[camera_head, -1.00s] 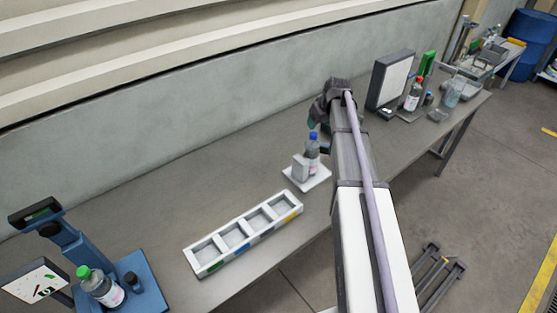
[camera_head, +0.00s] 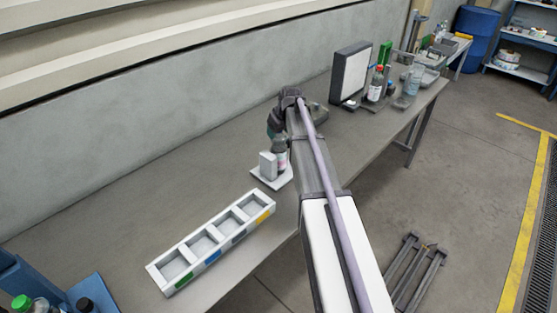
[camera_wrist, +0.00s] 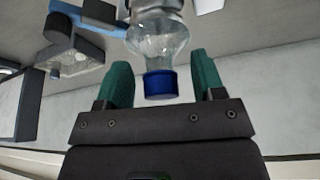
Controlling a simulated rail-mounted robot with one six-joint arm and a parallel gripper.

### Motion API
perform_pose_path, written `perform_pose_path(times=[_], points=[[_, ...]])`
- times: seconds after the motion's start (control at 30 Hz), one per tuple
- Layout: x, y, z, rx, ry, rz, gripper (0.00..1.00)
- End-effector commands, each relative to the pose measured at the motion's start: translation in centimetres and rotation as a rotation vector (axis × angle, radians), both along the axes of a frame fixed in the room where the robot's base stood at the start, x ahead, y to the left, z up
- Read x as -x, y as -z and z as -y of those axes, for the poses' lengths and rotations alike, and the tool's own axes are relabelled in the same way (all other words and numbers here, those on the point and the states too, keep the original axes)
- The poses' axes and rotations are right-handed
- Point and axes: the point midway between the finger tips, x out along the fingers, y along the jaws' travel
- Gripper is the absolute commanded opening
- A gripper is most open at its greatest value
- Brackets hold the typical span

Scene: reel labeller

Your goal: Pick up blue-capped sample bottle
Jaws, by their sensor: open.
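The blue-capped sample bottle (camera_wrist: 158,40) is clear, with its blue cap (camera_wrist: 160,84) between the two green fingers of my gripper (camera_wrist: 163,80) in the wrist view. The fingers are open, with a gap on both sides of the cap.
A white four-slot rack (camera_head: 212,243) with coloured tags lies on the bench (camera_head: 130,205) to the left. A grey-framed panel (camera_head: 350,73) and a red-capped bottle (camera_head: 376,84) stand to the right.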

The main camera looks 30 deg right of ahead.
Motion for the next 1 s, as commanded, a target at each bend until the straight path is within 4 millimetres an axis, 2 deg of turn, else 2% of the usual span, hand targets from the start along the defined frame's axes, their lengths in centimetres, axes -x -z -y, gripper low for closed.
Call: perform_pose_path(times=[0.1,0.73,1.0], points=[[0.05,-0.27,0.0,0.0,0.0,0.0,0.62],[0.06,-0.27,0.01,0.0,0.001,0.0,0.02],[0.06,-0.27,0.01,0.0,0.001,0.0,0.0]])
